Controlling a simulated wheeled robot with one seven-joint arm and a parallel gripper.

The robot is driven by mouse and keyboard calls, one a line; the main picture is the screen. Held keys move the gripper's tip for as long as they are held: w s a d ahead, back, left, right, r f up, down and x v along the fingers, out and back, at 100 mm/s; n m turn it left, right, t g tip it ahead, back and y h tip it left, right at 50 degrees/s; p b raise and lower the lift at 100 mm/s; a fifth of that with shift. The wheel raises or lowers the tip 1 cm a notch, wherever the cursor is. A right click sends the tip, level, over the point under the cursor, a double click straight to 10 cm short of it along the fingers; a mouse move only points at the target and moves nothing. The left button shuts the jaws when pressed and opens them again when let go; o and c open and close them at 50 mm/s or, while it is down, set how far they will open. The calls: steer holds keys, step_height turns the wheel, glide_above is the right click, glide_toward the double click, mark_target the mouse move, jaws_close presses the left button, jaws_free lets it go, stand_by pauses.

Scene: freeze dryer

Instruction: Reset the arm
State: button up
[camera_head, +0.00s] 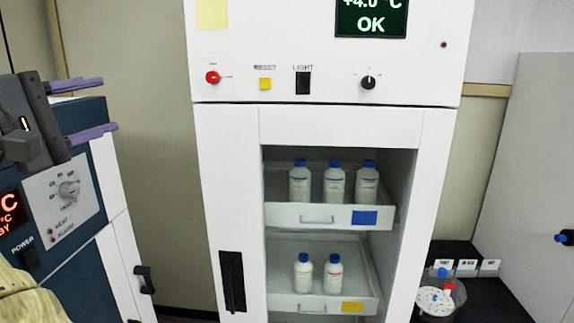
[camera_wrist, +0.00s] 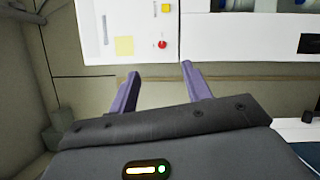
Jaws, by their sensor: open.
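My gripper (camera_head: 92,108) shows at the left edge of the head view, with two purple fingers spread apart and nothing between them. It is in front of the blue and white machine at the left and apart from the white cabinet. In the wrist view my gripper (camera_wrist: 158,80) also shows open and empty, its fingers pointing toward a beige wall, with the white cabinet's control panel beyond. Part of my arm shows at the lower left of the head view.
The white cabinet (camera_head: 228,150) is open, with several blue-capped bottles on an upper drawer (camera_head: 285,217) and a lower drawer (camera_head: 325,306). The blue and white machine (camera_head: 110,190) stands close at left. A black counter (camera_head: 500,297) with a round container is at lower right.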

steer(key=w+d+f+g+y, duration=0.1)
steer(key=w+d+f+g, duration=0.1)
steer(key=w+d+f, duration=0.5)
steer(key=w+d+f+g+y, duration=0.1)
steer(key=w+d+f+g, duration=0.3)
steer(key=w, duration=0.6)
steer(key=w+d+f+m+g+y, duration=0.15)
steer(key=w+d+f, duration=0.25)
steer(key=d+f, duration=0.85)
steer(key=s+d+f+m+g+y, duration=0.1)
steer(key=s+d+f+m+g, duration=0.1)
steer(key=s+d+f, duration=0.45)
steer(key=s+d+f+m+g+y, duration=0.1)
steer(key=d+f+m+g+y, duration=0.2)
steer(key=f, duration=0.6)
steer(key=s+d+f+m+g, duration=0.1)
steer(key=s+d+f+m, duration=0.3)
steer(key=s, duration=0.5)
steer(key=s+d+f+m+y, duration=0.1)
steer(key=s+d+f+m, duration=0.3)
steer(key=s+f, duration=0.3)
steer(key=shift+s+d+f+g, duration=0.35)
steer(key=shift+s+d, duration=0.4)
steer(key=shift+s, duration=0.5)
